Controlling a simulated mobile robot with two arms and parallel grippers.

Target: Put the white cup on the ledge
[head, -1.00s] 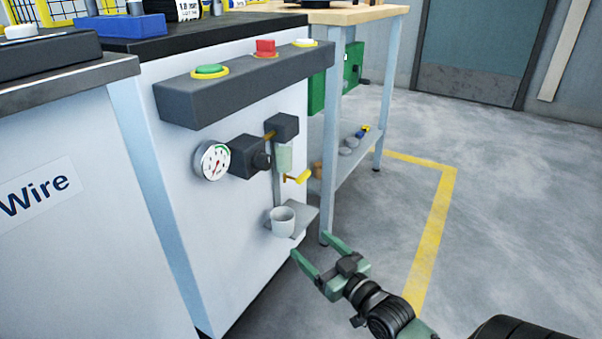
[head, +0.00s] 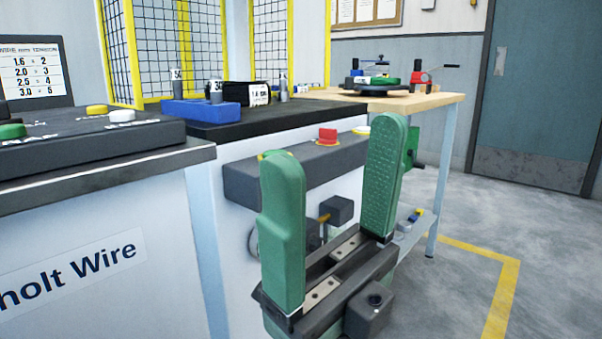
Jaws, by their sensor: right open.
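My right gripper (head: 334,142) is large and close in the head view, with its two green fingers pointing up and spread apart. The gap between them is empty. It stands in front of the white machine cabinet and covers much of its front. The white cup and the small grey ledge are not visible now; a second ago the cup was upright on that ledge, low on the cabinet front. My left gripper is not in view.
Behind the fingers is a dark button bar with a red button (head: 327,137). A blue block (head: 203,111) stands on the black top. A wooden-topped bench (head: 425,98) is behind, and a black control panel (head: 85,138) is at left. Open floor lies at right.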

